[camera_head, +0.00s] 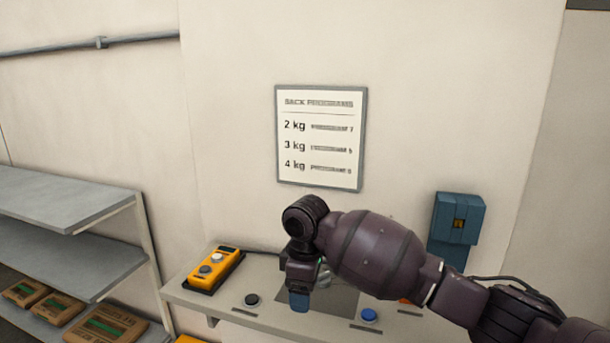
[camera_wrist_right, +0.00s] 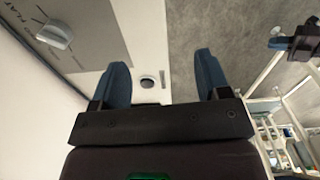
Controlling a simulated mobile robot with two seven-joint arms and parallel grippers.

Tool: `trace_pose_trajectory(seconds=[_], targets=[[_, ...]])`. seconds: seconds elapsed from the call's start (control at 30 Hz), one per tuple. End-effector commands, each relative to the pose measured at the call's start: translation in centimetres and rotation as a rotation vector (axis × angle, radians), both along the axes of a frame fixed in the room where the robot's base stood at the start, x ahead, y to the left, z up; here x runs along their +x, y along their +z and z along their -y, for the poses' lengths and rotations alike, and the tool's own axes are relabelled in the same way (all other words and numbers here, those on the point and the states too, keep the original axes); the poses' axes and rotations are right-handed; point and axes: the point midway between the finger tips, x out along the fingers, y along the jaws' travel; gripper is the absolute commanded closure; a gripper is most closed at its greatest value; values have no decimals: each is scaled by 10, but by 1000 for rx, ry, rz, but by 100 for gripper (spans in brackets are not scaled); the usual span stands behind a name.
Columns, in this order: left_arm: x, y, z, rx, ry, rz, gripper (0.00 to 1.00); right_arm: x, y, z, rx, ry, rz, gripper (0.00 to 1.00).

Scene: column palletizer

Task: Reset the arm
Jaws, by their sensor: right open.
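My right arm comes in from the right in the head view, in front of the console (camera_head: 222,298). Its gripper (camera_head: 298,300) points down over the console, between the black button (camera_head: 251,300) and the blue button (camera_head: 369,315). In the right wrist view my right gripper (camera_wrist_right: 163,75) is open, with its two blue fingers apart and nothing between them but a view of a dark button (camera_wrist_right: 148,82) and grey floor. A dark part with a blue tip (camera_wrist_right: 278,43) at the upper right there looks like my left gripper; its jaws cannot be made out.
A yellow handheld unit (camera_head: 216,268) lies at the console's left. A blue wall box (camera_head: 457,222) is behind my right arm. A sack programs sign (camera_head: 320,138) hangs above. Grey shelves (camera_head: 60,200) with boxes stand left.

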Motion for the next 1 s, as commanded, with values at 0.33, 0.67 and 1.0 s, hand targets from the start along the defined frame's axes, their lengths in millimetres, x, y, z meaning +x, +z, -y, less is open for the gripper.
trace_pose_trajectory(seconds=[0.33,0.67,1.0], targets=[[3,1,2,-4,-1,6,100,-43,-56,4,109,-59,-7,31],[-1,-2,1,-2,2,-4,100,-98,-106,23,252,-222,13,31],[-2,-2,0,-2,1,-5,100,-157,-140,72,353,-499,61,31]])
